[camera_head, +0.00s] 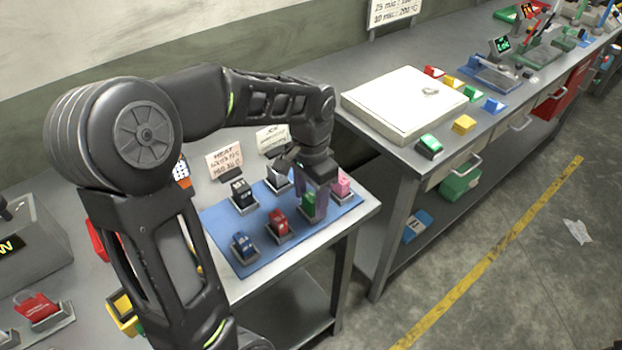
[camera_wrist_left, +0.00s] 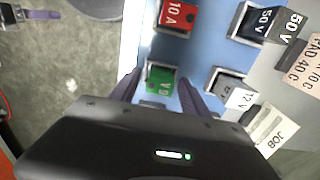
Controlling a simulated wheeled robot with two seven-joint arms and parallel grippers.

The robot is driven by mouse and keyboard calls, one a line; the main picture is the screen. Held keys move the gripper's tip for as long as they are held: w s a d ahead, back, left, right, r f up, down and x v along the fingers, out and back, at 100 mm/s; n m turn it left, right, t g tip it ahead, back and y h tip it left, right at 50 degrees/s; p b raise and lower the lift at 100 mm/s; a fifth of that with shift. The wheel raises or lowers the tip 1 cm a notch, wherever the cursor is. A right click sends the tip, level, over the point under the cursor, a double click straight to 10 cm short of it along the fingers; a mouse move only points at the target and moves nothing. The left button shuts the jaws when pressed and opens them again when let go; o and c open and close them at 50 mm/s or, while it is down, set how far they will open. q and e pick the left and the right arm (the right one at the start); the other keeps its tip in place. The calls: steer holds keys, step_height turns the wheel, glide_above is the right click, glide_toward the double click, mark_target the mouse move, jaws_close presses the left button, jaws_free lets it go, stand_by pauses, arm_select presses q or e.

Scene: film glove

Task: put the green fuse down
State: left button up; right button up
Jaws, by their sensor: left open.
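The green fuse (camera_head: 308,204) sits in a small grey holder on the blue mat (camera_head: 252,262), near its right front side. It also shows in the left wrist view (camera_wrist_left: 160,80), seated in its holder. My left gripper (camera_head: 314,196) is over it with purple fingers pointing down. In the left wrist view the fingers (camera_wrist_left: 160,92) stand apart, one on each side of the green fuse, and the gripper is open. The fingers partly hide the fuse in the head view.
A red fuse (camera_head: 278,224), a blue fuse (camera_head: 243,245), a dark fuse (camera_head: 241,190) and a pink fuse (camera_head: 342,184) stand close by on the mat. Paper cards (camera_head: 224,161) stand behind. A second bench with a white board (camera_head: 404,102) is at the right.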

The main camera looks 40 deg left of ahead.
mark_target(311, 196)
arm_select(q)
step_height(311, 196, up, 12)
stand_by(0.4)
steer(key=shift+f, duration=0.1)
stand_by(0.6)
